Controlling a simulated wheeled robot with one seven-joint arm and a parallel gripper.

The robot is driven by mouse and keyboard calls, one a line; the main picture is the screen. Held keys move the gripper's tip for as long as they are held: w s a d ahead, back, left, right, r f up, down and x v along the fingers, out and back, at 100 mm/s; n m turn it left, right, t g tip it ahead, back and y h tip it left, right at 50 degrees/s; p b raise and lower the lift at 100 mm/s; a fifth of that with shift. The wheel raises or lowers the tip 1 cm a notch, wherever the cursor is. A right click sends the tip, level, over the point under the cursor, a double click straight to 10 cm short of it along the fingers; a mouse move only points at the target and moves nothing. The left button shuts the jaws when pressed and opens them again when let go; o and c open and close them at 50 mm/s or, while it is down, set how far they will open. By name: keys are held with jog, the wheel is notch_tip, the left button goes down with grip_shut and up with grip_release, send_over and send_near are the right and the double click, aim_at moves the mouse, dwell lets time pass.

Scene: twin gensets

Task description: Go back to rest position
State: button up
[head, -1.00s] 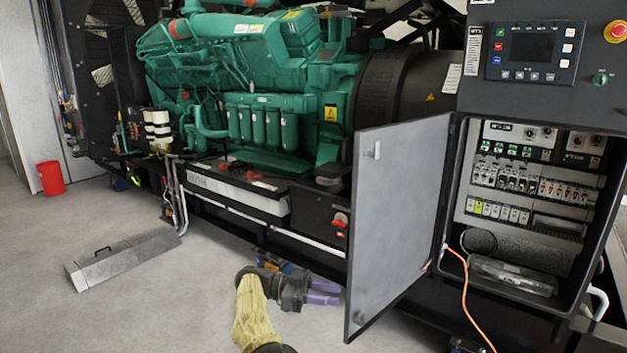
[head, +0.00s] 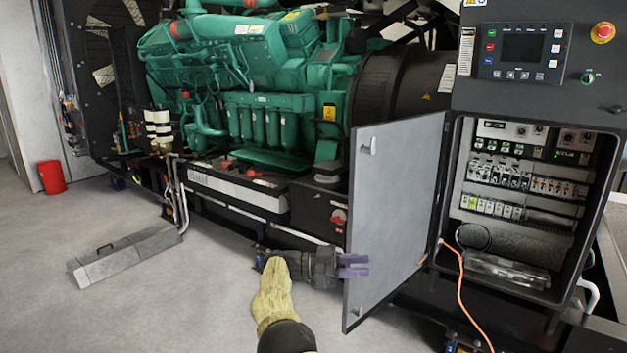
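My gripper (head: 353,265) is in the lower middle of the head view, at the end of my yellow-sleeved arm. Its two purple fingers point right, with a gap between them, and nothing shows in the gap. The fingers overlap the lower left edge of the open grey cabinet door (head: 395,205) in the picture. I cannot tell whether they touch it.
The control cabinet (head: 510,95) stands open at the right, with breakers inside and an orange cable (head: 463,290) hanging out. A green engine (head: 260,60) fills the back. A grey metal box (head: 125,252) and a red bucket (head: 51,177) stand on the floor at left, with clear floor between.

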jog(key=w+d+r+n+t+y, duration=0.25)
jog(key=d+r+n+t, duration=0.2)
jog(key=d+t, duration=0.35)
jog(key=w+d+r+n+t+y, duration=0.25)
jog(key=w+d+n+t, duration=0.2)
jog(key=d, duration=0.45)
jog(key=s+a+f+n+y, duration=0.4)
jog(key=s+f+y, duration=0.15)
jog(key=s, duration=0.25)
jog(key=s+a+f+n+y, duration=0.4)
jog(key=s+a+f+y, duration=0.1)
jog(key=s+y, duration=0.2)
jog(key=s+a+f+n+g, duration=0.1)
jog(key=s+f+g, duration=0.15)
jog(key=s, duration=0.55)
jog(key=s+a+f+n+g+y, duration=0.1)
jog(key=s+f+n+g, duration=0.15)
jog(key=s, duration=0.55)
jog(key=s+a+f+g, duration=0.1)
jog(key=s+a+g, duration=0.15)
jog(key=s, duration=0.55)
jog(key=w+p+v, duration=0.3)
jog(key=p+v, duration=1)
jog(key=shift+d+r+p, duration=0.3)
jog(key=shift+d+r, duration=0.05)
jog(key=shift+d, duration=0.2)
